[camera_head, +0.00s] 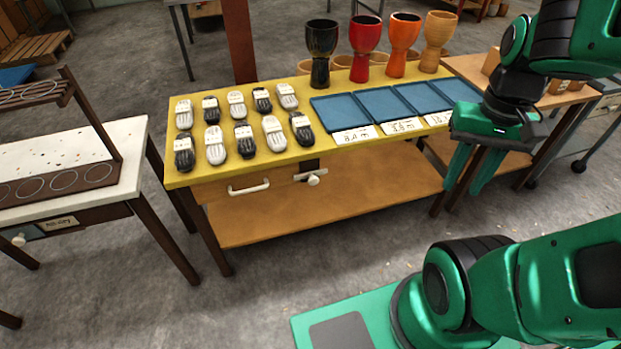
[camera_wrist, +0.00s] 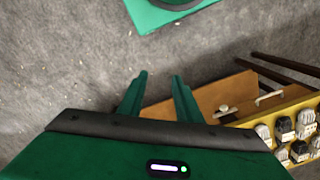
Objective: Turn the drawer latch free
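The drawer (camera_head: 235,198) is in the front of the yellow-topped table and looks closed. It has a white bar handle (camera_head: 248,188). The drawer latch (camera_head: 312,178), a pale knob or lever by a dark plate, sits right of the handle; its exact turn is too small to tell. In the wrist view the latch (camera_wrist: 225,110) and handle (camera_wrist: 270,97) show right of my fingers. My gripper (camera_head: 461,187) points down in front of the table's right part, well right of the latch and apart from it. Its two fingers (camera_wrist: 158,78) are spread and empty.
Several black and white pieces (camera_head: 240,139) lie on the tabletop's left. Blue trays (camera_head: 362,110) with labels and goblet drums (camera_head: 366,48) stand to the right. A white-topped table (camera_head: 130,150) stands left. The floor before the drawer (camera_head: 300,250) is clear.

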